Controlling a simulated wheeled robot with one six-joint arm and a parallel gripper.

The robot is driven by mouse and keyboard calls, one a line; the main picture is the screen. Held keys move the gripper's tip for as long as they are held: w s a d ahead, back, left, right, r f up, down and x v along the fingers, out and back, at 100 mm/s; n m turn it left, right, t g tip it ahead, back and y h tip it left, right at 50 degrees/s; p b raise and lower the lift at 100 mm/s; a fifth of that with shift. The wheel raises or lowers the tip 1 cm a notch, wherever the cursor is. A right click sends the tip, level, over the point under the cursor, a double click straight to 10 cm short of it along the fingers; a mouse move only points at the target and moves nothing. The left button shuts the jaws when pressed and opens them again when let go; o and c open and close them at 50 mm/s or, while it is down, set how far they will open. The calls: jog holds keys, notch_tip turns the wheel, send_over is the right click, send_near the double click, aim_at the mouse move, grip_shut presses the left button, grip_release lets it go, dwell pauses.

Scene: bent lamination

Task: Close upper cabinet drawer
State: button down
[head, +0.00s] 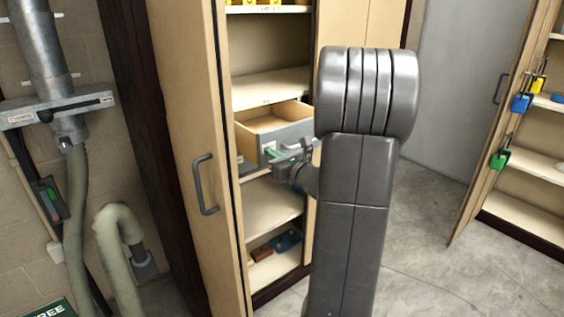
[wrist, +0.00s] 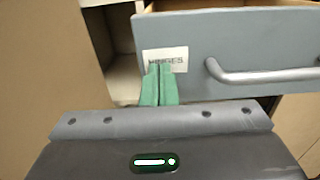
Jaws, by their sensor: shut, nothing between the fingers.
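The upper cabinet drawer (head: 266,126) is pulled out of the open cabinet, and its wooden inside shows in the head view. In the wrist view its grey front (wrist: 235,40) carries a paper label, partly covered by my fingers, and a metal bar handle (wrist: 262,76) to the right. My gripper (wrist: 160,70) has green fingertips held together with nothing between them. They are in front of the label, left of the handle; I cannot tell whether they touch the front. In the head view my gripper (head: 300,147) is by the drawer front, and my arm hides the drawer's right side.
The cabinet's left door (head: 185,130) stands open beside the drawer. Shelves (head: 270,205) lie below and above it. At the right another open cabinet has padlocks (head: 521,102) on its door. Hoses and a pipe (head: 75,190) stand at the left. Concrete floor is clear at the right.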

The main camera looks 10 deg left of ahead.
aim_at(237, 130)
jog(key=x, duration=1.9)
jog(key=shift+w+a, duration=0.25)
jog(key=shift+a, duration=0.05)
jog(key=shift+w+a, duration=0.25)
jog(key=shift+r, duration=0.25)
jog(key=shift+a+r, duration=0.1)
